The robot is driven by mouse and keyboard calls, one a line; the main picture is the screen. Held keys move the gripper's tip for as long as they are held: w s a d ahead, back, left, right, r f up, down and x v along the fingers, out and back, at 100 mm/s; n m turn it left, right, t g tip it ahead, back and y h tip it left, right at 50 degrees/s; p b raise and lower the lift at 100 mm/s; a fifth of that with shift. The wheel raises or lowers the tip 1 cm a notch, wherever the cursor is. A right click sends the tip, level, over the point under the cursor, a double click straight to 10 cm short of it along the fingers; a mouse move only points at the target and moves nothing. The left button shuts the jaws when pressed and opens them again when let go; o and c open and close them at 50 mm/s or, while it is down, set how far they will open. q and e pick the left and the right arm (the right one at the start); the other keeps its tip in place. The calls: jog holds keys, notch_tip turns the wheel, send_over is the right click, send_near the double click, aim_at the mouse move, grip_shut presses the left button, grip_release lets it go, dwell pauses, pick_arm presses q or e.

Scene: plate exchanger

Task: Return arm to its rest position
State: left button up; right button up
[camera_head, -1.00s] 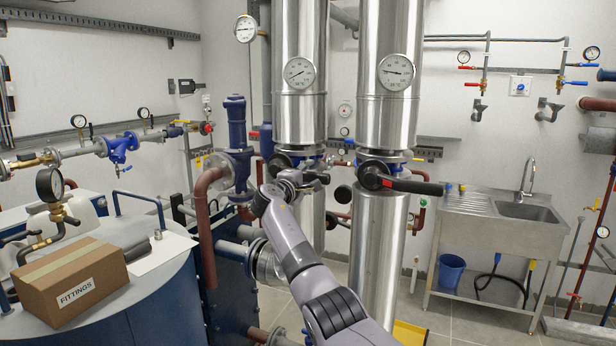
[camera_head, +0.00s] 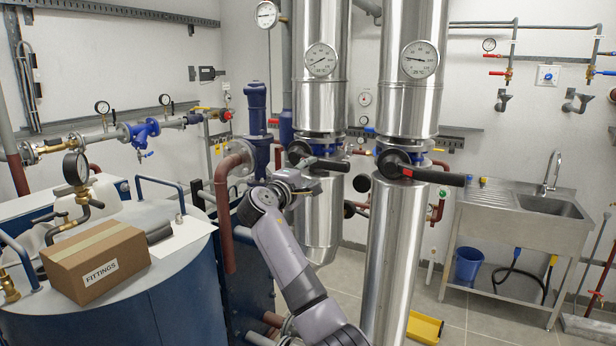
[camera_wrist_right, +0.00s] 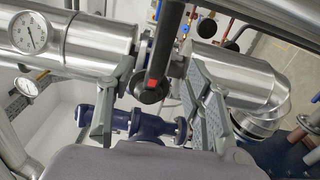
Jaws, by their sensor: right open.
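My right arm reaches up from the bottom of the head view. Its gripper (camera_head: 310,189) is in front of the left steel column, just below that column's black valve handle (camera_head: 325,163). In the right wrist view the gripper's two grey fingers (camera_wrist_right: 157,85) are spread apart with nothing held between them. A black lever with a red mark (camera_wrist_right: 158,60) shows in the gap between the fingers; I cannot tell its distance from them. My left gripper is not in view.
The right column carries a black valve handle (camera_head: 430,175) pointing right. A blue-topped vertical pump (camera_head: 256,120) and a brown pipe (camera_head: 222,215) stand left of my arm. A FITTINGS box (camera_head: 97,262) sits on a tank at left. A steel sink (camera_head: 545,206) stands at right.

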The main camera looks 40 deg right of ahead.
jog(key=shift+s+a, duration=0.2)
jog(key=shift+a, duration=0.2)
